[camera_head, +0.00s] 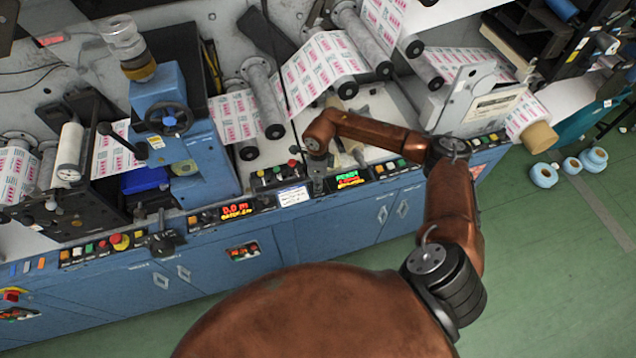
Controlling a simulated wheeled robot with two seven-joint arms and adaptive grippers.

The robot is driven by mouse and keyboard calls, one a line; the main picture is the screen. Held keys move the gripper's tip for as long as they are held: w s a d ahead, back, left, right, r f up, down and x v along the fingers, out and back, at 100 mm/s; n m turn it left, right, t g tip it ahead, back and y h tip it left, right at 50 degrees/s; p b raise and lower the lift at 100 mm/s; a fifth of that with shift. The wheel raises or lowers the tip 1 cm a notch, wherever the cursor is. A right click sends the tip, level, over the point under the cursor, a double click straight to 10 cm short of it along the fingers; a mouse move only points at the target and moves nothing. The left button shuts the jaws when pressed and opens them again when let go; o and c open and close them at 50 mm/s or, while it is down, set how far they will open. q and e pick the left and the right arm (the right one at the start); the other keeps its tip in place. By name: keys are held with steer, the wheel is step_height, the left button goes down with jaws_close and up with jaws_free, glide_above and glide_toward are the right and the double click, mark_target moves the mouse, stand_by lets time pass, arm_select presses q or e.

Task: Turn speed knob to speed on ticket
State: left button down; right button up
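A small white ticket (293,196) with print too small to read is on the front control panel of the blue machine. A digital display (347,181) with green and orange text is to its right. My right arm reaches in from the right, and my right gripper (318,186) points down at the panel between the ticket and the right display. Its fingers are small and dark, so I cannot tell whether they touch anything. I cannot make out the speed knob; the gripper may cover it. My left gripper is out of view.
Push buttons (280,174) stand close left of the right gripper, and more buttons (392,166) are to its right. A red emergency button (118,241) is at the left. Printed web rolls (325,68) lie behind.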

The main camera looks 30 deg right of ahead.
steer(key=o, duration=0.5)
steer(key=shift+r, duration=0.15)
step_height(320, 180, up, 12)
steer(key=shift+f, duration=0.15)
stand_by(0.6)
